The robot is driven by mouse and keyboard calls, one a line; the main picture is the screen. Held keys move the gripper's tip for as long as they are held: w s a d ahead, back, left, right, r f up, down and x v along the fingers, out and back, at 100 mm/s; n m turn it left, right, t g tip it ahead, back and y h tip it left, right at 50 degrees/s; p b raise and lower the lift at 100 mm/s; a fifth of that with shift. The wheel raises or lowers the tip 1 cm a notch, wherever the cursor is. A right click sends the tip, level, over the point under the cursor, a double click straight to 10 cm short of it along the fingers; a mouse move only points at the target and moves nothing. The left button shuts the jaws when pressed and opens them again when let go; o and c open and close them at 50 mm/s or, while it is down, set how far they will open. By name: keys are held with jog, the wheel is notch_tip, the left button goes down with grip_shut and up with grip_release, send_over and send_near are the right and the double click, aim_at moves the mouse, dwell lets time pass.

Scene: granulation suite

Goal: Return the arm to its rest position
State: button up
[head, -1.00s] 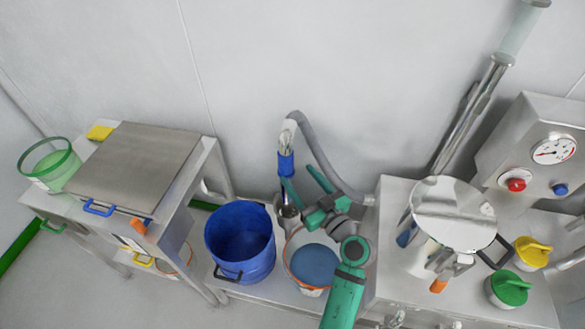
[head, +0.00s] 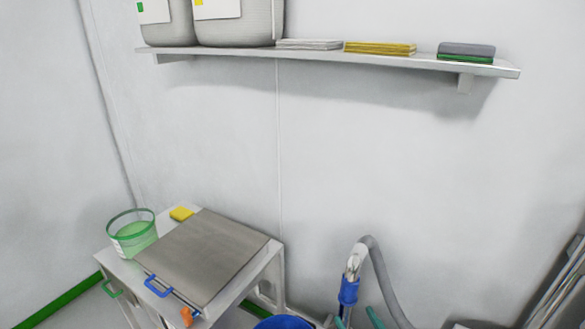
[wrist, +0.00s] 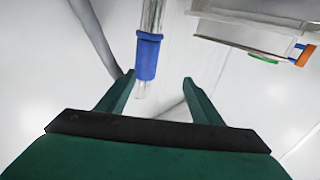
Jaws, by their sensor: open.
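My gripper (wrist: 157,82) is open, with its two green fingers spread apart in the wrist view. A metal wand with a blue collar (wrist: 148,55) shows beyond the fingers, nearer the left one. Nothing is clearly held, but I cannot tell how far the wand is from the fingertips. In the head view only the green fingertips (head: 357,318) show at the bottom edge, just below the wand's blue collar (head: 348,291). The rest of my arm is out of the head view.
A grey hose (head: 382,280) curves from the wand's top. A steel-lidded table (head: 268,262) stands left, bearing a green-rimmed tub (head: 133,234) and yellow sponge (head: 181,213). A blue bucket (head: 284,322) shows at the bottom. A wall shelf (head: 330,56) holds containers and stacks. The wall between is clear.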

jog(key=s+a+t, duration=0.3)
jog(key=s+a, duration=1.1)
jog(key=a, duration=0.1)
jog(key=s+a+f+m+g+h, duration=0.1)
jog(key=s+a+f+g+h, duration=0.1)
jog(key=s, duration=0.8)
jog(key=s+a+f+m+g+h, duration=0.1)
jog(key=s+a+f+g+h, duration=0.1)
jog(key=s+f, duration=0.3)
jog(key=s+g, duration=0.1)
jog(key=s, duration=0.3)
jog(key=shift+s+m+g, duration=0.35)
jog(key=shift+m+g, duration=0.05)
